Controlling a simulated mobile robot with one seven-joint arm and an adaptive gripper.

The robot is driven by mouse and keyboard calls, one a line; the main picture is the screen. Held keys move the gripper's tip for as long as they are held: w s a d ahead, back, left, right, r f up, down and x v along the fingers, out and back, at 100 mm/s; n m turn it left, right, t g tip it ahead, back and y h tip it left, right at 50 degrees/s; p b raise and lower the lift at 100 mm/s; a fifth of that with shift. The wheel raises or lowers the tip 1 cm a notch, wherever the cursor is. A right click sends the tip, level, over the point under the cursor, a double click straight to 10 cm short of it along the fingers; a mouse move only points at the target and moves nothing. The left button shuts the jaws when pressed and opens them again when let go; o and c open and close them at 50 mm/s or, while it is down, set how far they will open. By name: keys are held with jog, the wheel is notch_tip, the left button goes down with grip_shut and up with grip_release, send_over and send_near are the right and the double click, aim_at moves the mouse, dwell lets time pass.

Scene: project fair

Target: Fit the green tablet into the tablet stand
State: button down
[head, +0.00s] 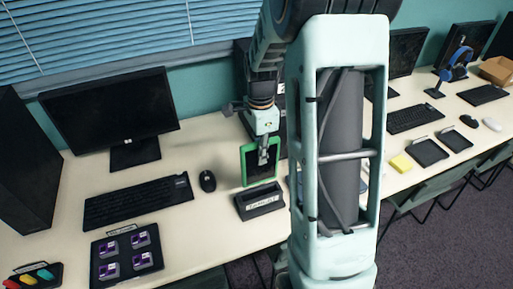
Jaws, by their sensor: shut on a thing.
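The green tablet (245,167) has a green frame around a dark screen. My gripper (264,158) is shut on it and holds it roughly upright, with a finger in front of the screen. The tablet stand (261,201) is a dark, low block with a pale label on its front, near the table's front edge. The tablet's lower edge shows just above and behind the stand in the picture. I cannot tell whether they touch.
A mouse (208,181), keyboard (138,201) and monitor (112,111) are left of the tablet. A black tray (99,277) with purple items sits front left. My arm hides the table right of the stand.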

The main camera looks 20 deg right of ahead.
aim_at(260, 182)
jog(key=shift+f+b, duration=1.6)
jog(key=shift+f, duration=0.7)
jog(key=shift+f+b, duration=0.5)
jog(key=shift+f, duration=0.1)
jog(key=shift+f+b, duration=0.7)
jog(key=shift+f, duration=0.4)
jog(key=shift+f+b, duration=0.5)
jog(key=shift+f, duration=0.2)
